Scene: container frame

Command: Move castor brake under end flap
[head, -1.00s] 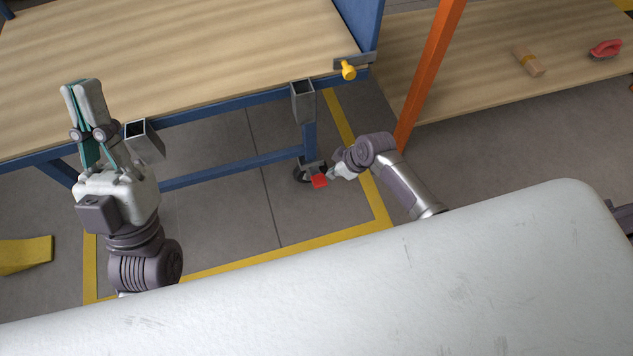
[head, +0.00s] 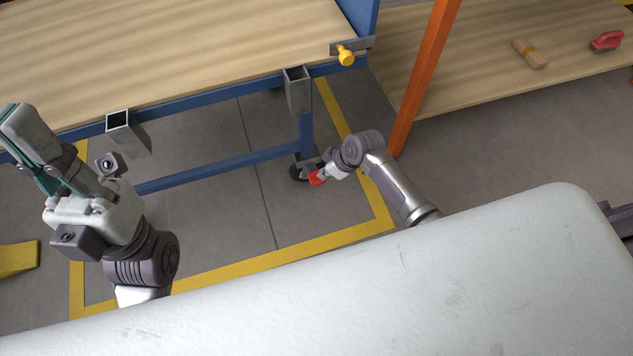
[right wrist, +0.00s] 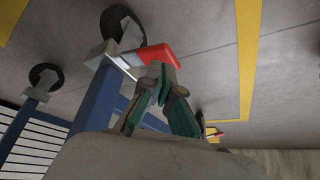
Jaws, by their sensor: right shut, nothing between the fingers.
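The castor brake is a red pedal (head: 317,178) on a black castor wheel (head: 297,173) at the foot of the blue frame's right leg. My right gripper (head: 323,173) is at the pedal, low near the floor. In the right wrist view its closed fingertips (right wrist: 160,72) overlap the lower edge of the red pedal (right wrist: 150,54); I cannot tell whether they touch it. It holds nothing. My left gripper (head: 30,150) is raised at the left, by the table edge, and its finger gap is unclear. A blue upright panel (head: 360,14) stands at the table's right end.
A yellow knob (head: 346,56) and an open square tube (head: 298,90) stick out above the castor. Yellow floor tape (head: 255,258) surrounds open floor under the frame.

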